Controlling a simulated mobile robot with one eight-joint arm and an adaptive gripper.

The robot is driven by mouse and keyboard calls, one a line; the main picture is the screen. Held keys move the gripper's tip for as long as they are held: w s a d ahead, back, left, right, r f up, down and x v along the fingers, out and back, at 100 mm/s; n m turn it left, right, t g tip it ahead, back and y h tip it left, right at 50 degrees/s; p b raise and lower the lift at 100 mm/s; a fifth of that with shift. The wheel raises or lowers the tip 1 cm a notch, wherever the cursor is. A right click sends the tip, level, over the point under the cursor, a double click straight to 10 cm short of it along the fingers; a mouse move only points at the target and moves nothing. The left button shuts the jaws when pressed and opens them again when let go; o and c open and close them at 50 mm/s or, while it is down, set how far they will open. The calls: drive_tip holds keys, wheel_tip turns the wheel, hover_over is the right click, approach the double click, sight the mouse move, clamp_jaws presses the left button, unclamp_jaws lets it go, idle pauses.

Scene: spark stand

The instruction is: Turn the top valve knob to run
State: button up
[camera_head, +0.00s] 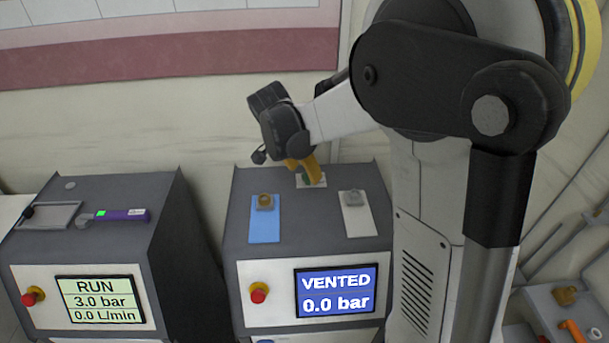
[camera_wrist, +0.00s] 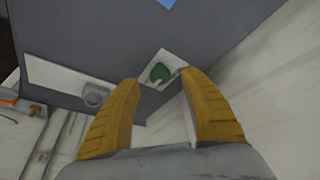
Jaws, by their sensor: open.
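A green knob (camera_wrist: 160,73) sits on a small white plate (camera_wrist: 149,63) on the grey top of the machine whose screen (camera_head: 335,290) reads VENTED 0.0 bar. My gripper (camera_wrist: 158,77) is open, with its two yellow fingers apart and pointing at the knob. In the wrist view the knob lies between and just ahead of the fingertips, and I cannot tell if they touch it. In the head view my gripper (camera_head: 305,172) is over the back of the machine's top, and the knob is mostly hidden behind the fingers.
A blue plate (camera_head: 264,233) and a white plate (camera_head: 360,225), each with a fitting, lie on the machine's top nearer the front. A red button (camera_head: 259,293) is beside the screen. The left machine's screen (camera_head: 100,301) reads RUN 3.0 bar. A wall stands behind.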

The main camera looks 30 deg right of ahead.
drive_tip(key=shift+x, duration=1.4)
clamp_jaws()
